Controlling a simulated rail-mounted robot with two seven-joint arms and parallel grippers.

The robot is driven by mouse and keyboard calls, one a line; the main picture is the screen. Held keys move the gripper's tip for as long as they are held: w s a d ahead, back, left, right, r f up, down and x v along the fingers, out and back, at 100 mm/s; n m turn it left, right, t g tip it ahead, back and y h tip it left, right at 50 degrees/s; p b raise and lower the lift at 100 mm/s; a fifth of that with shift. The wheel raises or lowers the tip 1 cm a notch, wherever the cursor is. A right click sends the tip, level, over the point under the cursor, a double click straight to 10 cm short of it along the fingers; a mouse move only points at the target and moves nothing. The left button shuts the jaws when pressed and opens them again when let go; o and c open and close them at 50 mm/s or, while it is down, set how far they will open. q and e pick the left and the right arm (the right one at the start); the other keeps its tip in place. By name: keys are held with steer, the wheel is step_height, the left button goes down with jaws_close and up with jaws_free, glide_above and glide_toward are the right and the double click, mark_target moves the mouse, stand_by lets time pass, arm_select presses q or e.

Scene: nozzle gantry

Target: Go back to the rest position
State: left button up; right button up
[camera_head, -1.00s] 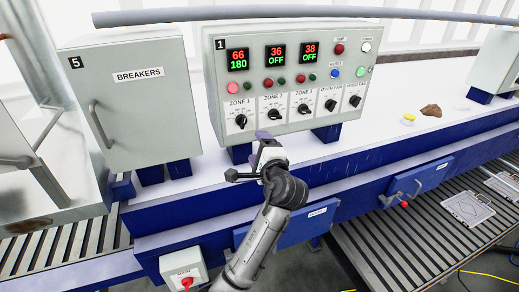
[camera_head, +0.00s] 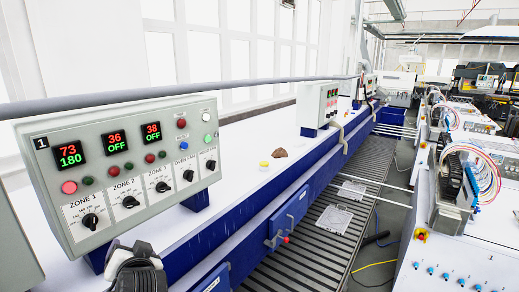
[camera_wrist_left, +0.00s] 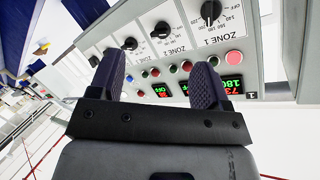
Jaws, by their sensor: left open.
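The grey control panel marked 1 (camera_head: 125,165) stands at the left of the head view. Its Zone 1 display (camera_head: 70,153) reads 73 over 180, and the other two displays show OFF. The Zone 1 knob (camera_head: 90,221) is at the lower left of the panel. Only the wrist end of my left gripper (camera_head: 137,268) shows, at the bottom edge in front of the panel. In the left wrist view, my left gripper (camera_wrist_left: 158,64) has its two dark fingers apart with nothing held between them. The panel shows upside down beyond the fingers. My right gripper is not seen.
A long blue bench with a white top (camera_head: 255,150) runs away from me. A yellow piece (camera_head: 264,165) and a brown lump (camera_head: 280,153) lie on it. A second panel (camera_head: 318,108) stands farther along. A slatted conveyor (camera_head: 345,205) and white machines (camera_head: 445,235) are at the right.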

arm_select(q)
steer(key=s+d+f+h, duration=0.7)
steer(key=s+f+h, duration=0.1)
steer(key=s+f, duration=0.45)
steer(key=s+f+g+p, duration=0.1)
steer(key=s+f+g, duration=0.3)
steer(key=s+f, duration=0.6)
steer(key=s+f+m+g, duration=0.1)
steer(key=s+f+g, duration=0.3)
steer(key=s+f, duration=0.7)
steer(key=s, duration=0.6)
steer(key=shift+s+h+p, duration=0.15)
steer(key=shift+h+p, duration=0.2)
steer(key=shift+h, duration=0.05)
